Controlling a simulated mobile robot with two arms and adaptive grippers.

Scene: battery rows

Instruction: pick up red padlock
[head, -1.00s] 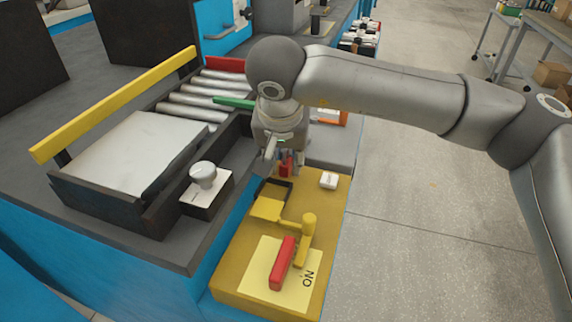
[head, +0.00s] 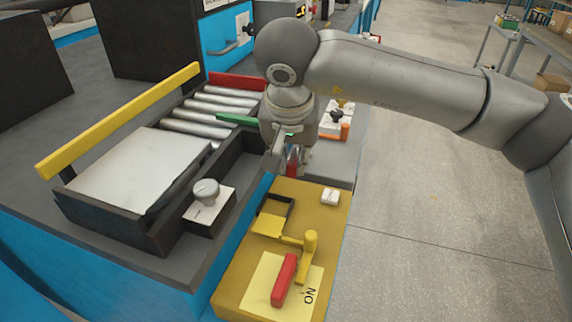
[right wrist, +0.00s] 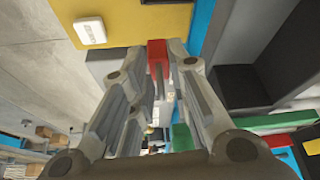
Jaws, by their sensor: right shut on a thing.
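The red padlock (right wrist: 157,58) is between the fingertips of my right gripper (right wrist: 160,68) in the right wrist view. The gripper is shut on it. In the head view the right gripper (head: 290,158) hangs beyond the far end of the yellow box, and only a small red part of the padlock (head: 293,154) shows below it. The rest of the padlock is hidden by the gripper. My left gripper is not in view.
The yellow box (head: 237,282) carries a red handle (head: 284,280), a yellow lever (head: 309,246), a dark open frame (head: 276,207) and a white button block (head: 330,196). A roller conveyor (head: 210,107) with a yellow rail (head: 125,118) stands to the left. Floor at right is clear.

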